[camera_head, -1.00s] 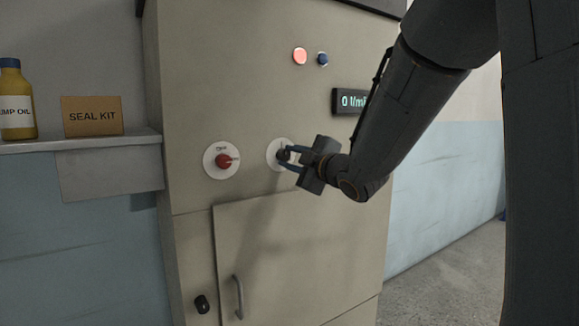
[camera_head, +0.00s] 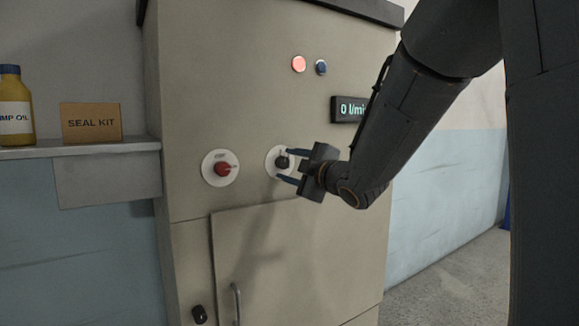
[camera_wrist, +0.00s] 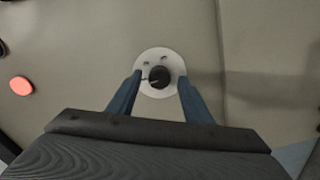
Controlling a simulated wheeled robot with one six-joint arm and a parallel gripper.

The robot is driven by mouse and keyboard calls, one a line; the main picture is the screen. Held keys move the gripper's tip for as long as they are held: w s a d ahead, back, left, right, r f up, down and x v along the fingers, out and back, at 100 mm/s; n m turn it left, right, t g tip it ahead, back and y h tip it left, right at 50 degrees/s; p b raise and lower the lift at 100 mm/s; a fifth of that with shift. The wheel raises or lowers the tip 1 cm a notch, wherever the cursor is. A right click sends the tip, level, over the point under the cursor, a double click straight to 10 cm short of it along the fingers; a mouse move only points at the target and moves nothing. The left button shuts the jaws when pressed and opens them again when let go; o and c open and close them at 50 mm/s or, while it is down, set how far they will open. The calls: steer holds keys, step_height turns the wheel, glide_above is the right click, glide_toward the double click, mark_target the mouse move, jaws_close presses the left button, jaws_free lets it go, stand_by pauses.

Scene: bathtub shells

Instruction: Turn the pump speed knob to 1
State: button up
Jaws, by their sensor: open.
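The pump speed knob (camera_head: 282,162) is a small black knob on a white round dial plate (camera_head: 271,168) on the cabinet front. In the wrist view the knob (camera_wrist: 159,76) sits in the middle of its plate, with small dark marks on the plate that I cannot read. My gripper (camera_head: 287,167) is open in front of the dial. Its two blue fingers stand on either side of the knob with a gap to it in the wrist view (camera_wrist: 158,92). A display (camera_head: 347,109) reads "0 l/mi", its right end hidden by my arm.
A red knob (camera_head: 222,169) on a white plate is left of the dial. A lit red lamp (camera_head: 298,64) and a blue button (camera_head: 321,67) are above. A cabinet door with a handle (camera_head: 237,301) is below. A shelf at left holds a seal kit box (camera_head: 91,123) and an oil bottle (camera_head: 14,106).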

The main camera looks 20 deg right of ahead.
steer(key=v, duration=0.8)
stand_by(0.4)
steer(key=s+d+f+m+g+h+p, duration=0.1)
steer(key=s+f+m+g+h, duration=0.25)
steer(key=f+m, duration=0.45)
steer(key=s+d+f+m+g+h+p, duration=0.25)
steer(key=s+f+g, duration=0.25)
steer(key=f, duration=0.8)
steer(key=s+a+f+m+g, duration=0.3)
steer(key=s+f+g, duration=0.1)
steer(key=s, duration=0.5)
steer(key=s+a+f+m+g, duration=0.3)
steer(key=s+g, duration=0.1)
steer(key=s, duration=0.6)
steer(key=shift+a+f+g+p, duration=0.3)
steer(key=shift+f+g+p, duration=0.05)
steer(key=shift+p, duration=0.1)
